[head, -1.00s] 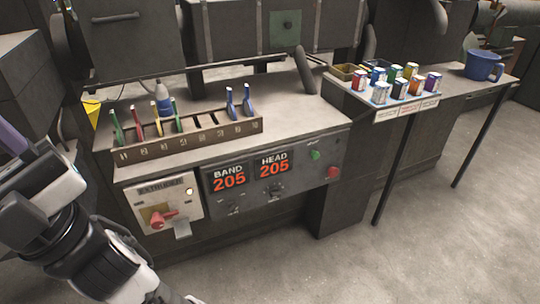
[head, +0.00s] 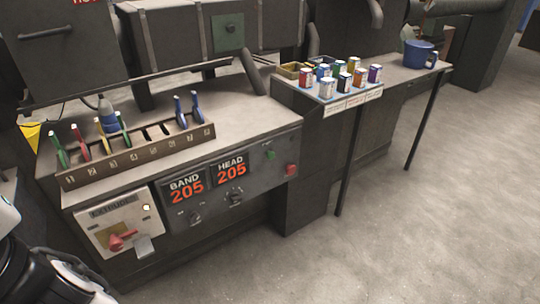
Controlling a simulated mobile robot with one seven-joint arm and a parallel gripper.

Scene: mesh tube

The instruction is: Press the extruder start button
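The grey machine's front panel (head: 250,192) carries a round green button (head: 270,154) near its right end. A red button (head: 291,169) sits just below and to the right of it. The lettering by the green button is too small to read. A white plate (head: 92,226) at the panel's left end is marked EXTRUDER and has a red rotary handle (head: 122,240) and a lit lamp. Only part of my arm shows at the lower left, well away from the green button. My gripper is out of view.
BAND and HEAD displays (head: 232,172) both read 205, with knobs below. A numbered rack (head: 140,158) of coloured-handled tools stands on the machine top. The floor (head: 400,240) at right is clear.

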